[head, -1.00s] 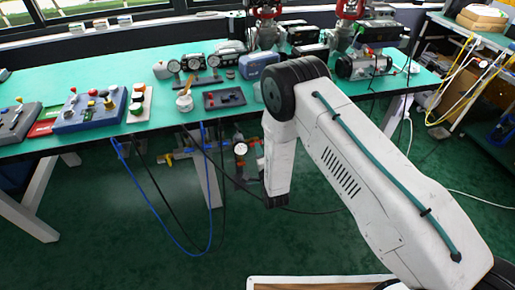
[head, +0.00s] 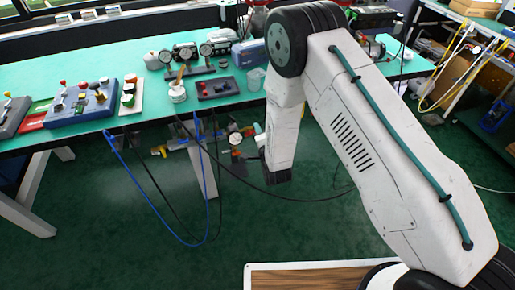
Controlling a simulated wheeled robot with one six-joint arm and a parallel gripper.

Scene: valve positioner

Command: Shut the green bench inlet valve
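Under the front edge of the bench (head: 120,83) hangs a run of small pipe fittings (head: 185,143) with a yellow part at its left end and blue parts in the middle. A round white-faced gauge (head: 235,138) and a small orange-red part stand at its right end. I cannot make out which part is the green inlet valve or how its handle lies. My white arm reaches down just right of the gauge. Small white and dark parts beside the forearm may be my wrist, but the fingers cannot be made out, so open or shut does not show.
Blue and black hoses (head: 160,210) loop below the bench. On top stand a blue control box (head: 82,108), a white cup (head: 177,93) and a dark small tray (head: 217,88). A shelf with yellow cables is at right. The green floor in front is mostly clear.

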